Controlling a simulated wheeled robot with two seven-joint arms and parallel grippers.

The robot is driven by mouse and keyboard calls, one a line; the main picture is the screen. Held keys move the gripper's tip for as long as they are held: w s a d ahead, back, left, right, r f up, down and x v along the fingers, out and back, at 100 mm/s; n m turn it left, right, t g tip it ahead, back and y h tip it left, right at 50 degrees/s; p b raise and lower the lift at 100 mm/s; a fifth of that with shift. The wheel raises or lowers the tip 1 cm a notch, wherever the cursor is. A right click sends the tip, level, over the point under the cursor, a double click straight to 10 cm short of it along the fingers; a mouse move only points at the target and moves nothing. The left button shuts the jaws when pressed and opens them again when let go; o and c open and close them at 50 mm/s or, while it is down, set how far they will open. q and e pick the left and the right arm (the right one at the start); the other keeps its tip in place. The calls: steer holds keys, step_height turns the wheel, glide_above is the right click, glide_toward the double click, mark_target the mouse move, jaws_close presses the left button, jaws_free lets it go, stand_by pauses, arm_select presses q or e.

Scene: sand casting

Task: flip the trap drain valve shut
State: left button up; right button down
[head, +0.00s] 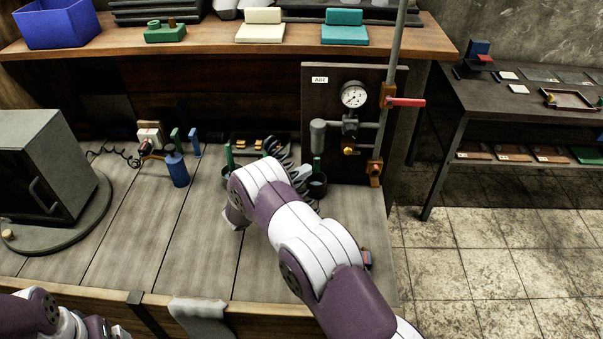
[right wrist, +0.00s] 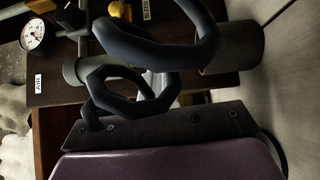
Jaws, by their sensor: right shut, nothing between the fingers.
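The dark air panel (head: 335,85) stands at the right end of the bench with a gauge, a grey vertical pipe and a red lever (head: 405,102) sticking out to the right. An orange fitting (head: 375,170) sits low on the pipe. I cannot tell surely which part is the trap drain valve or how it is set. My right gripper (head: 236,216) is shut and empty, low over the bench, left of the panel and mostly hidden by my arm. In the right wrist view, dark hose loops (right wrist: 115,90) cross close in front. My left gripper is not visible.
A black coiled hose (head: 277,150) and dark cups stand between my right arm and the panel. A grey box furnace (head: 45,165) is at the left, with a blue bottle (head: 177,170) beside it. The bench's middle left is clear. A shelf (head: 520,95) stands right.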

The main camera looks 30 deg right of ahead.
steer(key=shift+d+f+n+h+b, duration=0.1)
steer(key=shift+f+n+h+b, duration=0.25)
steer(key=shift+n+h+b, duration=0.25)
steer(key=shift+s+d+f+n+t+h+b, duration=0.25)
steer(key=shift+n+t+h+b, duration=0.2)
steer(key=shift+b, duration=0.4)
steer(key=shift+s+d+f+b, duration=0.35)
steer(key=shift+d+b, duration=0.1)
steer(key=shift+b, duration=0.45)
steer(key=shift+s+d+f+b, duration=0.1)
steer(key=shift+s+d+b, duration=0.3)
steer(key=shift+d, duration=0.45)
steer(key=shift+s+d+r+g, duration=0.25)
steer(key=shift+s+d, duration=0.2)
steer(key=shift+d, duration=0.3)
steer(key=shift+s+d+r+n+h, duration=0.1)
steer(key=shift+d+n+h, duration=0.15)
steer(key=shift+n, duration=0.2)
steer(key=shift+a, duration=0.1)
